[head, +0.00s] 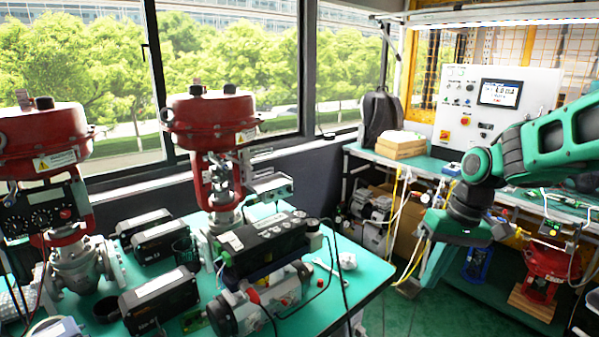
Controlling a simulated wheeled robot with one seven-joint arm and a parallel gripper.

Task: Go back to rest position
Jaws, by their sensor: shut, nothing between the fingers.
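My green and black arm reaches in from the right edge. My gripper (412,284) hangs from its wrist, pointing down over the floor right of the near table. It is shut and empty, apart from the valves and tables. Two red-topped valves stand at the left: one at the far left (45,145) and one in the middle (212,120). A black positioner unit (265,245) lies on the near green table (350,262), in front of the middle valve.
Several black boxes (160,300) crowd the near table. A back bench (420,163) holds a backpack (380,117), a wooden box (401,148) and a control panel (498,105). Cables hang near my gripper. A red valve (545,265) stands low at the right. Green floor (415,315) is clear between.

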